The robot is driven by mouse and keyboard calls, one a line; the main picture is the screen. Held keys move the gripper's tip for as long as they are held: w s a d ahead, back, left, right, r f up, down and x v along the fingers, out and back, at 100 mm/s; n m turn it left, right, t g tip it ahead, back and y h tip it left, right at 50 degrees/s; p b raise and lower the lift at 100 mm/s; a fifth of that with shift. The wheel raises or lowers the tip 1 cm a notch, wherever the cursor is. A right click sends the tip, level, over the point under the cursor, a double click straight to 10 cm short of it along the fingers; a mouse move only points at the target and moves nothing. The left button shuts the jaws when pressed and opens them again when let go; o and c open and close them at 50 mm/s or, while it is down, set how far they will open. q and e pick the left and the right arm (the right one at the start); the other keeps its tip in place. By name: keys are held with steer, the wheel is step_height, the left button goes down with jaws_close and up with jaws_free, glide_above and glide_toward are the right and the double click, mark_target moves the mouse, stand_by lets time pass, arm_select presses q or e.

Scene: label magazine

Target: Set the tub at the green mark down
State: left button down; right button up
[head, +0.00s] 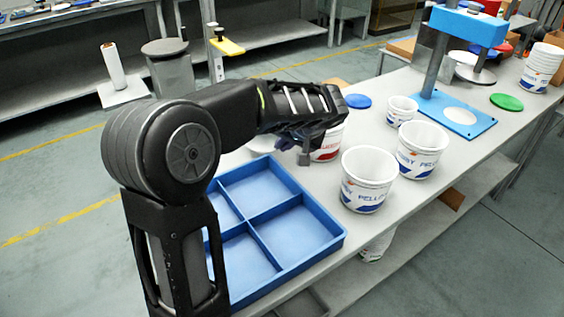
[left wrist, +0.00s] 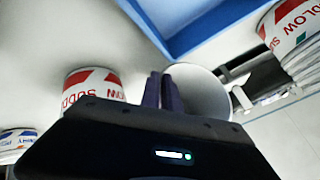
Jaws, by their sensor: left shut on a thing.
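My left gripper (head: 305,155) is over the back right corner of the blue tray in the head view. Its dark fingers (left wrist: 163,92) are shut at the rim of a white tub (left wrist: 205,88) in the left wrist view. The label of that tub is hidden. In the head view a tub with red lettering (head: 328,146) shows partly behind the gripper; I cannot tell whether it is the held one. A flat green disc (head: 507,102) lies bare on the bench at the right, well away from the gripper. My right gripper is out of view.
The divided blue tray (head: 322,236) is at the bench front. White tubs with blue labels (head: 367,185) (head: 421,150) and a smaller one (head: 402,110) stand right of the gripper. A blue-based press (head: 455,118) and stacked tubs (head: 541,70) are farther right. A blue disc (head: 358,101) lies behind.

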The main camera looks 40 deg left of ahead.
arm_select(q)
steer(key=shift+f, duration=0.25)
steer(key=shift+f, duration=1.85)
steer(key=shift+f+b, duration=0.25)
steer(key=shift+b, duration=0.1)
steer(key=c, duration=1.9)
jaws_free()
steer(key=shift+r, duration=0.1)
